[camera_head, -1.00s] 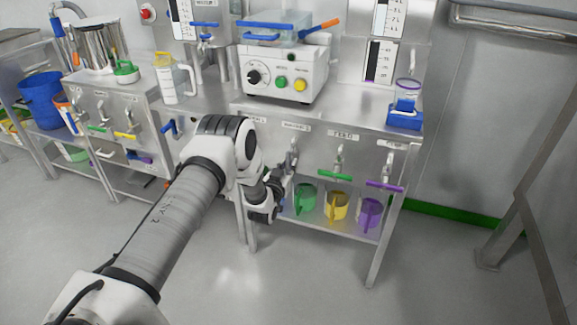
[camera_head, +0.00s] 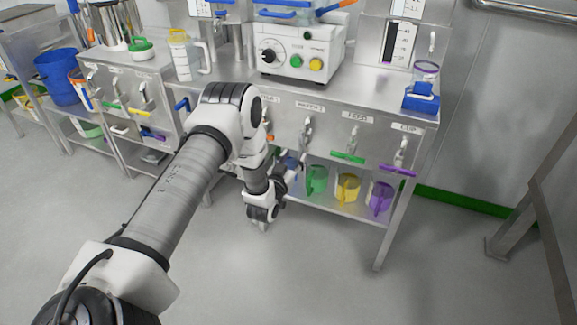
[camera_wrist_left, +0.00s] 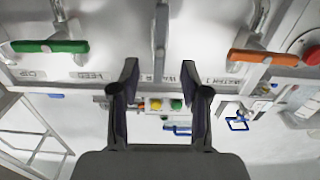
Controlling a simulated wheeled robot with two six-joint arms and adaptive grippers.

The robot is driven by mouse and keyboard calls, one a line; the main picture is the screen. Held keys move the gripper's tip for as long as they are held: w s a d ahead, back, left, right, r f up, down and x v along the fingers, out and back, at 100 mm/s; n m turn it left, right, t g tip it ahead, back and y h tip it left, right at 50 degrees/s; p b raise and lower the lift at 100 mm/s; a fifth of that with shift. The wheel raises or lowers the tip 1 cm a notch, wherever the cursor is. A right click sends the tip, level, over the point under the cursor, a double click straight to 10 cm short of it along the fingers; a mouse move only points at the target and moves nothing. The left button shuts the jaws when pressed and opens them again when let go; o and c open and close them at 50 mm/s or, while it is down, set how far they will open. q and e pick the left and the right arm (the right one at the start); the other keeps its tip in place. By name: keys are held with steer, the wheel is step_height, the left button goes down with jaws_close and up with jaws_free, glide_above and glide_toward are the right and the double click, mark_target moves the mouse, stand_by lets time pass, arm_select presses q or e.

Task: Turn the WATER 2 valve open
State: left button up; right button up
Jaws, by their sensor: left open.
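The WATER 2 valve (camera_head: 306,134) is a metal tap on the bench front, under its label (camera_head: 311,106). In the left wrist view, the grey metal valve part (camera_wrist_left: 160,38) lies in line with the gap between my fingertips, apart from them. No coloured handle shows clearly on it. My left gripper (camera_wrist_left: 160,82) is open and empty. In the head view my left gripper (camera_head: 297,167) is small, below and slightly left of this valve, partly hidden by my wrist. My right gripper is not in view.
The FEED valve with green handle (camera_head: 348,158) and the CIP valve with purple handle (camera_head: 397,170) are to the right. An orange handle (camera_wrist_left: 257,56) is on the other side. Green (camera_head: 317,179), yellow (camera_head: 347,187) and purple jugs (camera_head: 380,197) stand below.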

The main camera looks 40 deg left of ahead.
arm_select(q)
steer(key=v, duration=0.5)
steer(key=shift+s, duration=0.1)
steer(key=shift+d, duration=0.1)
